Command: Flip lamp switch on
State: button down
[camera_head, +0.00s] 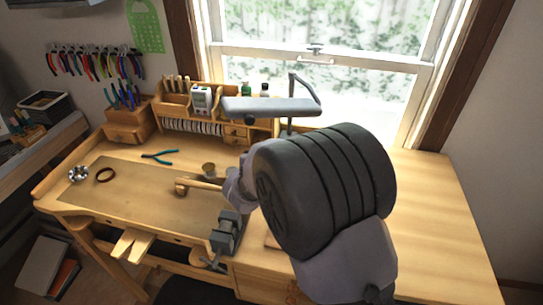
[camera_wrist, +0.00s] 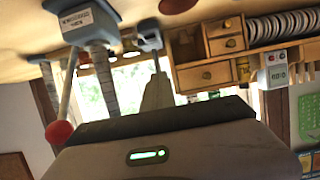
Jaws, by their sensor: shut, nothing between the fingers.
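The desk lamp has a flat grey head (camera_head: 270,107) and a jointed arm on a post (camera_head: 291,124), standing at the back of the workbench in front of the window. I cannot make out its switch in either view. In the wrist view, which is turned upside down, a grey clamp with a thin post (camera_wrist: 150,38) looks like the lamp's base. My gripper (camera_head: 238,184) is shut and empty, over the bench below and left of the lamp head. My large dark arm joint hides much of it. My gripper's body with a green light fills the bottom of the wrist view.
A wooden drawer organizer (camera_head: 180,105) stands behind. A mallet (camera_head: 195,184) and pliers (camera_head: 160,156) lie on the bench. The right bench top is clear.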

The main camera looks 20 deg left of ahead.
jog(key=b+x, duration=0.1)
jog(key=x, duration=0.5)
jog(key=shift+f, duration=0.15)
notch_tip(320, 180, down, 3)
jog(key=shift+w+f+b, duration=0.15)
jog(key=shift+f+b, duration=0.05)
jog(key=shift+b, duration=0.8)
jog(key=shift+f, duration=0.3)
jog(key=shift+f, duration=0.35)
jog(key=shift+r, duration=0.1)
jog(key=shift+r+p, duration=0.55)
jog(key=shift+r, duration=0.25)
